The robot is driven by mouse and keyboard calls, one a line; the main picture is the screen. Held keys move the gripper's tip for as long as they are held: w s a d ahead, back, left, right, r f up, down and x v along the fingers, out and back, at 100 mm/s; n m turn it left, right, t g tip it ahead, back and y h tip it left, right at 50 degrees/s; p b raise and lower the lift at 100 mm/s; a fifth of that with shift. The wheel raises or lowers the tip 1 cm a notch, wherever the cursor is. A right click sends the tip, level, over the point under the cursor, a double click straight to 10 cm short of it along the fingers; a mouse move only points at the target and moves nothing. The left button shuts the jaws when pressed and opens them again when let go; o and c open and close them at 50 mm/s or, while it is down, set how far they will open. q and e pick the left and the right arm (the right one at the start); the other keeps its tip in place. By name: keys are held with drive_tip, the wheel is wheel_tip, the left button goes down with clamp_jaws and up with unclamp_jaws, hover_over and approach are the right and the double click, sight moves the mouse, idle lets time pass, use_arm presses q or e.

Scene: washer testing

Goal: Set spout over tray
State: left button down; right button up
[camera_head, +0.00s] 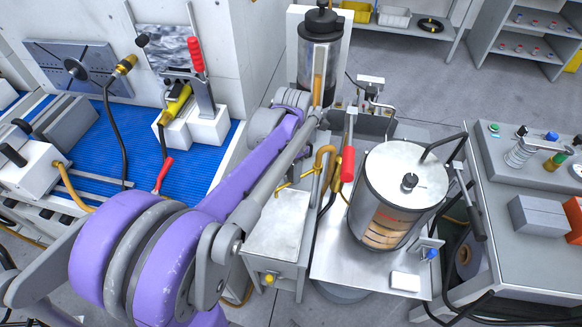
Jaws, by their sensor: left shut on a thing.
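My left arm reaches up from the lower left to the middle of the view. My left gripper (318,115) is at its far end, small and partly hidden by the arm's own links. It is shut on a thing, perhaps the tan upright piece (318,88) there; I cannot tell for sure. A curved brass spout (325,156) with a yellow handle (298,178) is just below the gripper, beside the far right edge of a flat-topped metal box (276,228), which may be the tray. Whether the spout's end is over it is unclear. My right gripper is not in view.
A steel drum (402,195) with a lid stands on a metal plate, right of the spout. A red-handled lever (348,164) stands between them. A dark-lidded canister (319,52) is behind. A blue-matted bench (120,150) is at left, a control bench (525,190) at right.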

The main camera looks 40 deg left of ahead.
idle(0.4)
use_arm(q)
drive_tip(key=shift+c, duration=2.3)
unclamp_jaws()
drive_tip(key=shift+d, duration=0.1)
wheel_tip(320, 180, up, 11)
drive_tip(key=shift+p, duration=0.4)
drive_tip(key=shift+f, duration=0.1)
